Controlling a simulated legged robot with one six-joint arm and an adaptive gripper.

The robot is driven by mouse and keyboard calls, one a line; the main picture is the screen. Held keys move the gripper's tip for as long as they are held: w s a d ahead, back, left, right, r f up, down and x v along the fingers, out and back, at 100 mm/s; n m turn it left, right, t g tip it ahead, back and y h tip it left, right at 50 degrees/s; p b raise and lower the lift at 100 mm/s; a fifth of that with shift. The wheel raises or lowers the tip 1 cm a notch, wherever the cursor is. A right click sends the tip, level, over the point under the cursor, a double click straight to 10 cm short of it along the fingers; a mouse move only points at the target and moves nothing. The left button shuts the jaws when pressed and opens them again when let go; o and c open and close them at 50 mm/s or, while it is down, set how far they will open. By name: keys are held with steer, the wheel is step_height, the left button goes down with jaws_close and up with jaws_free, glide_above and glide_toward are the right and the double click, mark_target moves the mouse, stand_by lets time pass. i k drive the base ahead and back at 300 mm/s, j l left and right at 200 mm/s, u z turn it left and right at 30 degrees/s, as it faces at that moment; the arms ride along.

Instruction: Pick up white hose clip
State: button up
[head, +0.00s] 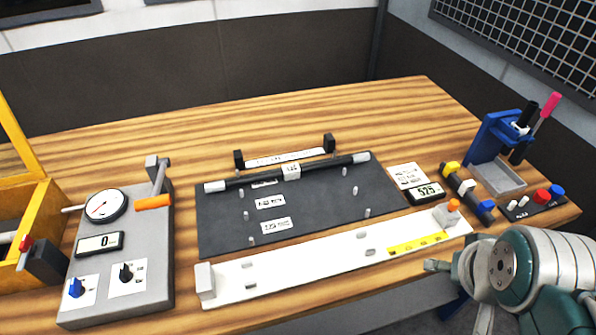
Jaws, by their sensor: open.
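A small white piece (467,186), which looks like the white hose clip, sits on a short dark bar at the right of the table. It is between a yellow piece (451,168) and a blue piece (486,207) on the same bar. My gripper (436,265) is at the lower right, in front of the table's near edge and below and left of the clip. It is open, apart from the clip, and seen small. Nothing hides the clip, but its fine shape is too small to tell.
A long white fixture (300,266) with an orange-topped post lies between my gripper and the dark mat (225,215). A black hose with white ends lies across the mat. A blue stand (490,135) and a knobbed block (535,205) flank the clip bar. The table's back is clear.

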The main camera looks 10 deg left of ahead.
mark_target(468, 185)
steer(key=i+l+u, duration=0.15)
steer(key=l, duration=0.25)
steer(key=i+l+u, duration=0.1)
steer(key=l, duration=0.3)
steer(key=i+l+u, duration=0.15)
steer(key=l, duration=0.3)
